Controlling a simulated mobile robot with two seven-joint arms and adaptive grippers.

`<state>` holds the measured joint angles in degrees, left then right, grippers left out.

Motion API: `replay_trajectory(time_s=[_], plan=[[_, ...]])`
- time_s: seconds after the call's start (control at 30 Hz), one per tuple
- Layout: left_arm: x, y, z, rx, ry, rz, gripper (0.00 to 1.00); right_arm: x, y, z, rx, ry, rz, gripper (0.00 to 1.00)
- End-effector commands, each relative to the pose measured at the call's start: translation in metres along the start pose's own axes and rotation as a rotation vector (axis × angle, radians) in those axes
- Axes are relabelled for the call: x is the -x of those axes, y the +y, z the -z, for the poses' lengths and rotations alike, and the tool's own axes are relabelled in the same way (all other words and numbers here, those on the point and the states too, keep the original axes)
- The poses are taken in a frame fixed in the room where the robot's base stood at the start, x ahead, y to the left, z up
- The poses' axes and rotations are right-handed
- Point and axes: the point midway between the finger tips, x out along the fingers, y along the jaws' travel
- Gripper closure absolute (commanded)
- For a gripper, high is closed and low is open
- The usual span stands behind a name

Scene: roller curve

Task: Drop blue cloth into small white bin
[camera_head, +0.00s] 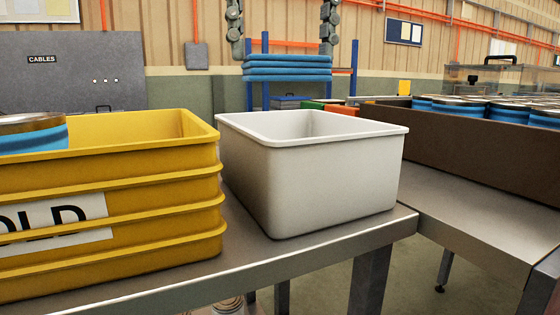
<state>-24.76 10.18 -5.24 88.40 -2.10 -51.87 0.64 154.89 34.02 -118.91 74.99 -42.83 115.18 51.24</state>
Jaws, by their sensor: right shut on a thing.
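A folded blue cloth (287,68), stacked in layers, hangs in the upper middle. My right gripper (285,56) reaches down from the top edge, with one dark finger at each side of the cloth; it is shut on it. In the picture the cloth is just above the far rim of the small white bin (325,180), apart from it. The bin stands upright on a grey metal table. I see its inner walls, but its floor is hidden. My left gripper is not in view.
A yellow bin (190,195) with a partly visible label stands close left of the white bin, with a blue-sided can (32,134) in it. At right, a brown tray (470,150) holds several blue cans. A blue rack (265,98) stands behind. Bare metal (470,215) lies right of the bin.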

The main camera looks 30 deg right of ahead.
Motion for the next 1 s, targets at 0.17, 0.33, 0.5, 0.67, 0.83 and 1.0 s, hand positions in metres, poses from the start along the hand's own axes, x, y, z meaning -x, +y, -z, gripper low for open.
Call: replay_trajectory(time_s=[0.17,0.33,0.5,0.67,0.83,1.0], plan=[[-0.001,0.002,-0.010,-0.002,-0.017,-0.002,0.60,-0.021,0.000,0.000,0.004,0.004,-0.002,0.42],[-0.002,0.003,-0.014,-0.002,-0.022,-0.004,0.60,-0.040,-0.001,0.000,0.002,0.003,-0.002,0.42],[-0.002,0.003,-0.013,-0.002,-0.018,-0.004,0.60,-0.052,0.000,0.000,0.001,0.001,-0.001,0.42],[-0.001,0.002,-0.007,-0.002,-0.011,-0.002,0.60,-0.055,0.000,0.000,0.000,-0.001,-0.001,0.42],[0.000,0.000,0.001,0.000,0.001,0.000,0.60,-0.055,0.000,0.000,-0.001,-0.001,-0.001,0.42],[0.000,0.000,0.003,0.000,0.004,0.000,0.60,-0.055,0.000,0.000,0.000,-0.001,-0.001,0.00]])
